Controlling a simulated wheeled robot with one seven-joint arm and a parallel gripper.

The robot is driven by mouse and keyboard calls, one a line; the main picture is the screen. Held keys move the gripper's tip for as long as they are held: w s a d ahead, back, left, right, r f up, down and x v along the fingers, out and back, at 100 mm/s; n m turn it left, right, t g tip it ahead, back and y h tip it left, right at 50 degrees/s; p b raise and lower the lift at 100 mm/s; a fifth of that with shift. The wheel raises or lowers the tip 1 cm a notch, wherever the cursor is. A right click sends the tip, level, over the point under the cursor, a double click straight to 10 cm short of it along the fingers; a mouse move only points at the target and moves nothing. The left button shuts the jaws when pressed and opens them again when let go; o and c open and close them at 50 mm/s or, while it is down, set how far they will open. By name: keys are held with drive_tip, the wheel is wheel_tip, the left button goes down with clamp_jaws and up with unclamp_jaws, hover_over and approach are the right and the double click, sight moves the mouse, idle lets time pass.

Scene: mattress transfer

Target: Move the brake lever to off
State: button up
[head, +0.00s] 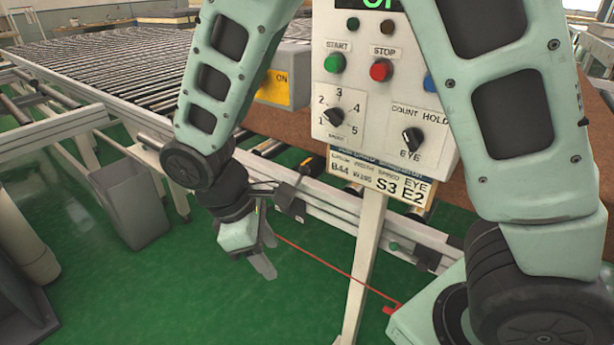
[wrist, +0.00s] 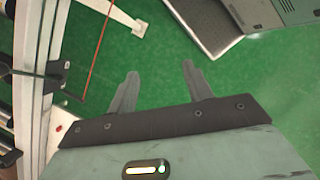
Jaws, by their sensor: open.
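A grey box with a yellow "ON" label (head: 278,88) sits beside the roller conveyor, partly hidden behind my arm and the control panel. I cannot make out a brake lever on it, and no "off" mark shows. My gripper (head: 268,255) hangs low over the green floor, in front of the conveyor's side rail and well below the labelled box. In the wrist view my gripper (wrist: 160,72) has its two fingers apart, with only bare floor between them.
A control panel (head: 325,95) with buttons and knobs stands on a post right of my gripper. A red cord (head: 335,272) runs low past the post. The conveyor (head: 110,62) fills the back left. A grey bin (head: 128,205) stands left. Open green floor lies below my gripper.

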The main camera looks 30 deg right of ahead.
drive_tip(key=w+d+f+n+h+b, duration=0.1)
drive_tip(key=w+d+f+n+h, duration=0.1)
drive_tip(key=w+d+f+h, duration=0.35)
drive_tip(key=n+t+h+b, duration=0.4)
drive_tip(key=n+t+h, duration=0.2)
drive_tip(key=n+h, duration=0.25)
approach(300, 173)
drive_tip(key=p+x, duration=0.1)
drive_tip(key=x, duration=1)
drive_tip(key=shift+w+d+p, duration=0.1)
drive_tip(key=shift+d+p, duration=0.25)
drive_tip(key=shift+p, duration=0.05)
clamp_jaws()
